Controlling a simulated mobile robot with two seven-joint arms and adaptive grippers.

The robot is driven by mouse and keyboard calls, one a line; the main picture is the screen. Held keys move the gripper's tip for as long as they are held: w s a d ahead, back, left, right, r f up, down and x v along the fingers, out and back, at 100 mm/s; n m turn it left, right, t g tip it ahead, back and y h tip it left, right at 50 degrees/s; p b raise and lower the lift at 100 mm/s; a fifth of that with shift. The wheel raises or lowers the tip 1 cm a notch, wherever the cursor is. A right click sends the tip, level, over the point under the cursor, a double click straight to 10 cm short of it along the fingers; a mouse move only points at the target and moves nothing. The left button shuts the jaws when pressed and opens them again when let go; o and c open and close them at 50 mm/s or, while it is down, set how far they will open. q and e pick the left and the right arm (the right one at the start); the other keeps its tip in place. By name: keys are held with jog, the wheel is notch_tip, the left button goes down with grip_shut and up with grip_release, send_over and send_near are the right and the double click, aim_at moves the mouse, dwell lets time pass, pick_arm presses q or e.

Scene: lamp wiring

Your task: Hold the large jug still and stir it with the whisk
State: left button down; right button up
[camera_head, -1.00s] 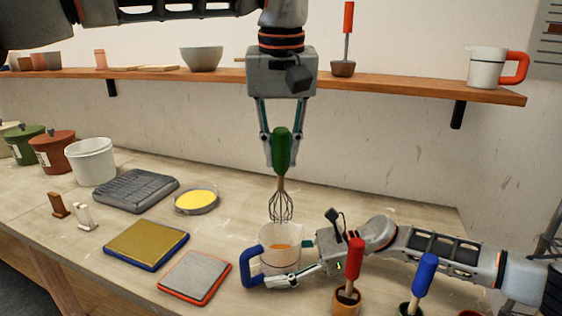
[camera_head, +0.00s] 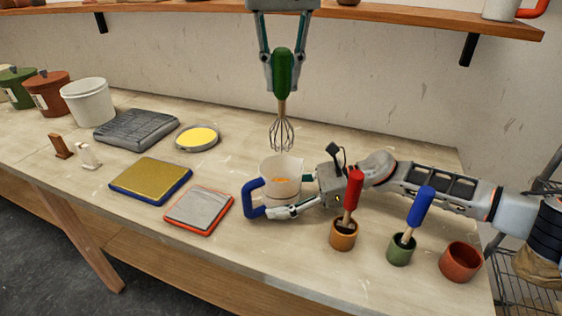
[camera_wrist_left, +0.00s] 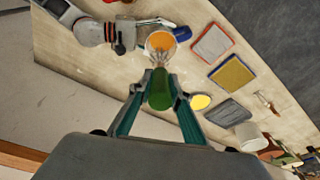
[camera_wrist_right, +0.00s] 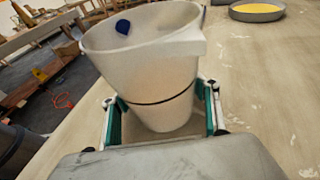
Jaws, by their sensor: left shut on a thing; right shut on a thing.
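The large jug (camera_head: 281,172) is whitish with a blue handle and stands upright on the table with orange contents inside. My right gripper (camera_head: 290,207) is shut around the jug's lower body; the right wrist view shows the jug (camera_wrist_right: 150,75) between both fingers. My left gripper (camera_head: 282,82) is shut on the green handle of the whisk (camera_head: 282,130), which points down with its wires just above the jug's rim. In the left wrist view the green handle (camera_wrist_left: 160,88) is between the fingers, with the jug's orange contents (camera_wrist_left: 160,41) beyond it.
Small pots holding a red-handled tool (camera_head: 353,193) and a blue-handled tool (camera_head: 419,207) stand near my right arm, beside an empty red pot (camera_head: 461,262). Left of the jug lie a grey pad (camera_head: 199,209), a yellow pad (camera_head: 151,181) and a yellow dish (camera_head: 198,138). A shelf (camera_head: 420,23) runs behind.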

jog(key=o, duration=1.3)
jog(key=shift+f, duration=0.1)
jog(key=shift+d, duration=0.1)
